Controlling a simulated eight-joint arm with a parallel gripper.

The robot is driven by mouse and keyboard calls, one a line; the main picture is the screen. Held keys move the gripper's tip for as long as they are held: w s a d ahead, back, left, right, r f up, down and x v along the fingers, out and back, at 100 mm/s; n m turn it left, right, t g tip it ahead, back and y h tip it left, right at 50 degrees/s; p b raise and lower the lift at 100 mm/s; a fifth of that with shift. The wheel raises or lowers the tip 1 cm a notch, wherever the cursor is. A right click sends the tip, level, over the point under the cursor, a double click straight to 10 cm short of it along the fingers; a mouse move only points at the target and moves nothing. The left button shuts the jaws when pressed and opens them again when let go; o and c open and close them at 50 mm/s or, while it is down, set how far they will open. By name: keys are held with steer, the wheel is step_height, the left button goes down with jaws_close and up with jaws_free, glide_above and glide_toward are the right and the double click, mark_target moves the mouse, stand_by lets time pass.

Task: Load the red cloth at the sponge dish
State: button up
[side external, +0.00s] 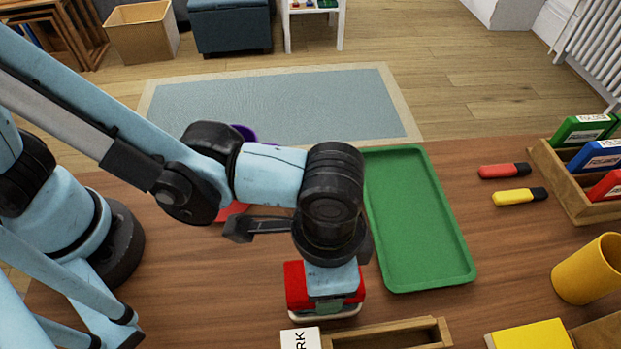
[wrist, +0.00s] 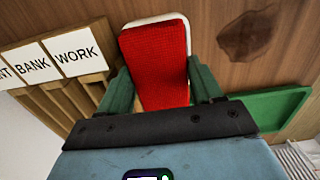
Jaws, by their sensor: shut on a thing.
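The red cloth (wrist: 155,52) is between the two green fingers of my gripper (wrist: 158,78) in the wrist view, and the jaws are shut on it. In the side external view, the red cloth (side external: 294,284) shows beside and below my gripper (side external: 335,300), partly hidden by it. A white dish (wrist: 152,18) shows as a pale rim around the far end of the cloth. Its rim (side external: 325,315) also shows just below the cloth in the side external view. I cannot tell whether the cloth touches the dish.
A wooden sorter (side external: 390,335) with cards reading WORK and BANK (wrist: 35,62) stands close by. A green tray (side external: 415,220) lies to the right. Red and yellow markers (side external: 504,170), a yellow cup (side external: 588,270) and a wooden box of coloured cases (side external: 565,180) are farther right.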

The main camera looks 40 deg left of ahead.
steer(key=shift+f, duration=0.4)
stand_by(1.1)
steer(key=shift+r, duration=3.55)
steer(key=w+a+r+n, duration=0.3)
steer(key=w+a, duration=0.4)
steer(key=a, duration=0.4)
steer(key=w+a+r+n, duration=0.35)
steer(key=w+a, duration=0.45)
steer(key=a, duration=0.3)
steer(key=a+r+n, duration=0.1)
steer(key=a+n, duration=0.1)
steer(key=a, duration=0.8)
steer(key=shift+r, duration=0.3)
